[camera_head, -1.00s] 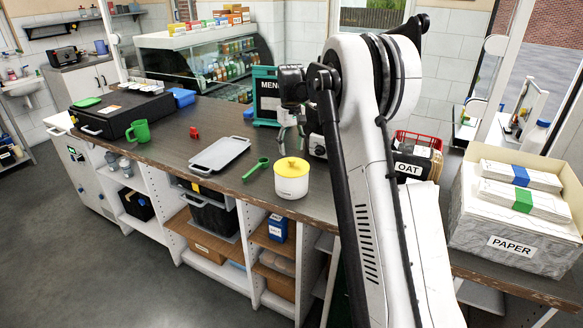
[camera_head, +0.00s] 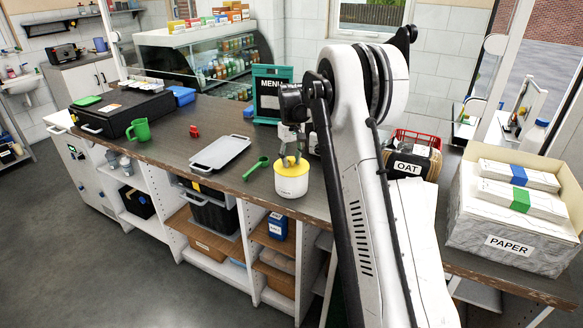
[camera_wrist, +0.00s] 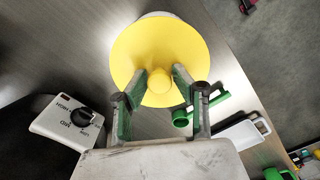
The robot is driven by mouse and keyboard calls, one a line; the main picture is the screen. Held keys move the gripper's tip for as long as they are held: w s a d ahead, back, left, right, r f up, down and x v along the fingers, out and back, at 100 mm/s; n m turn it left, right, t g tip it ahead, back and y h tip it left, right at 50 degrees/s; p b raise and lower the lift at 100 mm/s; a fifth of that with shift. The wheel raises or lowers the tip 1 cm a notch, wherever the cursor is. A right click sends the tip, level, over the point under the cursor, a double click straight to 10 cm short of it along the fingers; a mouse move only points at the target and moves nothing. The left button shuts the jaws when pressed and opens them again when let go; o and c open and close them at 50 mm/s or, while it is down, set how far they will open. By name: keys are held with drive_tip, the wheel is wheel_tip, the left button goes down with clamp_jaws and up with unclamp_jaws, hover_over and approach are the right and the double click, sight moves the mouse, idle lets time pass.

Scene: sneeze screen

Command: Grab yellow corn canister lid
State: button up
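The corn canister (camera_head: 291,186) is white and stands upright on the dark counter. Its yellow lid (camera_head: 284,169) is on top. In the wrist view the lid (camera_wrist: 150,40) is a large yellow disc with a small round knob (camera_wrist: 159,84). My gripper (camera_head: 291,160) is just above the lid, pointing down. In the wrist view my gripper (camera_wrist: 160,74) is open, with one fingertip on each side of the knob. Small gaps seem to show between the fingertips and the knob. The fingers hide part of the lid.
A green scoop (camera_head: 256,168) lies just left of the canister, and a white tray (camera_head: 221,152) lies further left. A green mug (camera_head: 139,130) and menu board (camera_head: 268,94) stand on the counter. A white appliance with a dial (camera_wrist: 66,123) is near my gripper.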

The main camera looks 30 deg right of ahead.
sight(291, 158)
clamp_jaws()
drive_tip(key=shift+r, duration=0.1)
drive_tip(key=shift+r, duration=0.15)
wheel_tip(291, 158, up, 4)
drive_tip(key=shift+f+b, duration=0.25)
drive_tip(key=shift+b, duration=0.25)
drive_tip(key=s+a+r+b, duration=0.1)
drive_tip(key=s+a+r, duration=0.5)
drive_tip(key=a, duration=0.4)
drive_tip(key=shift+r+b, duration=0.35)
drive_tip(key=shift+r, duration=0.15)
